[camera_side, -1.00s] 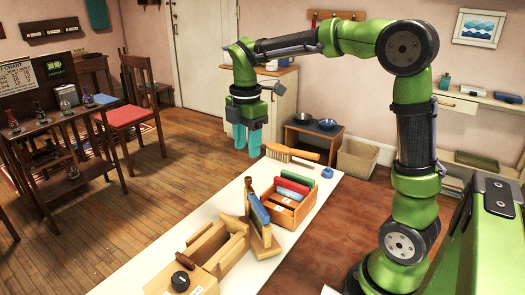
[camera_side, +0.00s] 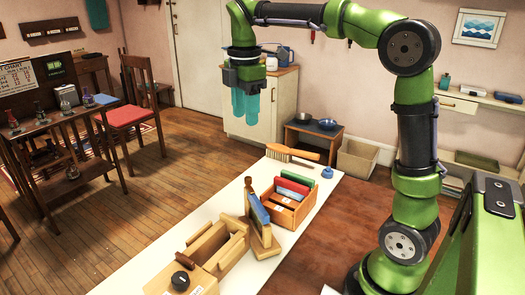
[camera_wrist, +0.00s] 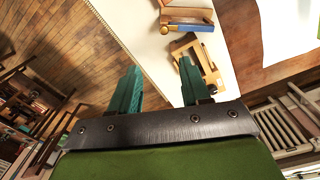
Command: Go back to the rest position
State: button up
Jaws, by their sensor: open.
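My gripper (camera_side: 245,106) hangs in the air above the far end of the white table (camera_side: 327,186), its teal fingers pointing down. In the wrist view my gripper (camera_wrist: 160,80) shows its two fingers spread apart with nothing between them. The fingers are clear of everything on the table.
On the table stand a wooden box of coloured upright pieces (camera_side: 285,209), a brush (camera_side: 293,154), a wooden stand with a blue piece (camera_side: 259,222) and a wooden box with a black knob (camera_side: 181,281). A red-seated chair (camera_side: 126,116) stands left. Open floor lies between.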

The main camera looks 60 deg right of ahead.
jog(key=s+a+f+m+t+y, duration=0.1)
jog(key=s+a+f+m+t, duration=0.2)
jog(key=s+m, duration=0.4)
jog(key=s+a+f+m+t+y, duration=0.1)
jog(key=s+a+f+m+t, duration=0.3)
jog(key=s+m, duration=0.4)
jog(key=m, duration=0.3)
jog(key=shift+a+f, duration=0.2)
jog(key=shift+a, duration=0.05)
